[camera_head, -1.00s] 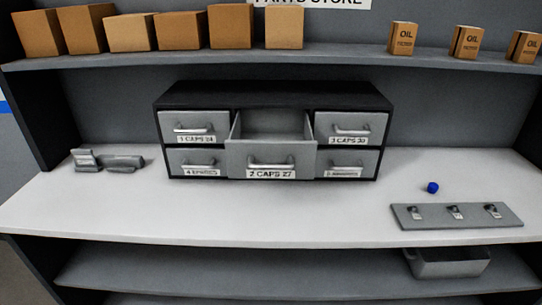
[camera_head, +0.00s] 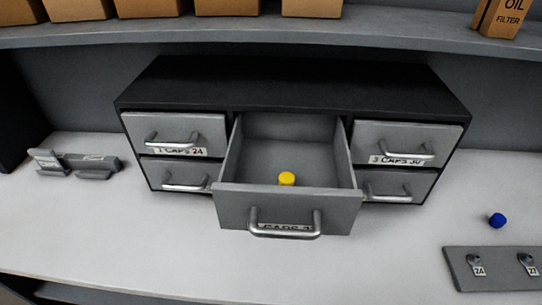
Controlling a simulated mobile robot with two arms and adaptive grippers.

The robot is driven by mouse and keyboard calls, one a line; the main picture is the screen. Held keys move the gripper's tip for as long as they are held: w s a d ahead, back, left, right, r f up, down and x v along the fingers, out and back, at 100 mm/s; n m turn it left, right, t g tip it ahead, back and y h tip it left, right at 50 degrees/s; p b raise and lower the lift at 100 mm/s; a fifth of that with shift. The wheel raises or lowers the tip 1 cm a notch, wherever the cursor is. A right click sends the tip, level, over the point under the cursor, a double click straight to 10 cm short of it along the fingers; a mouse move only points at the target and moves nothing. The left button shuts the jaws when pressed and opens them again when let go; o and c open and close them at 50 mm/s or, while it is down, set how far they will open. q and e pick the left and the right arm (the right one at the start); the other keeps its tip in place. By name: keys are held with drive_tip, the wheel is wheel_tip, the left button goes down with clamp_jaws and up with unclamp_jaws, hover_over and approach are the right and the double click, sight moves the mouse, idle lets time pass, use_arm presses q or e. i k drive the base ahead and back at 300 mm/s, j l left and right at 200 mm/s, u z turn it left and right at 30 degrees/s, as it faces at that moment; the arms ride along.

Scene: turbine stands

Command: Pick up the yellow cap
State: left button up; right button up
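The small yellow cap (camera_head: 287,179) lies inside the open middle drawer (camera_head: 290,212), near its front wall. The drawer is pulled out of the dark cabinet (camera_head: 290,82) and has a silver handle and a label partly covered by that handle. The lower part of the cap is hidden by the drawer's front. Neither of my grippers shows in the view.
Closed drawers with handles flank the open one. A blue cap (camera_head: 497,220) and a grey plate with numbered tags (camera_head: 500,268) are at the right. Grey holders (camera_head: 75,163) are at the left. A shelf with boxes (camera_head: 230,35) overhangs the cabinet.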

sight(286, 178)
drive_tip(key=z, duration=1.8)
drive_tip(key=u, duration=1.8)
drive_tip(key=k+j+z, duration=0.3)
drive_tip(key=k+j, duration=0.15)
drive_tip(key=k+j+z, duration=0.3)
drive_tip(key=k+j, duration=0.15)
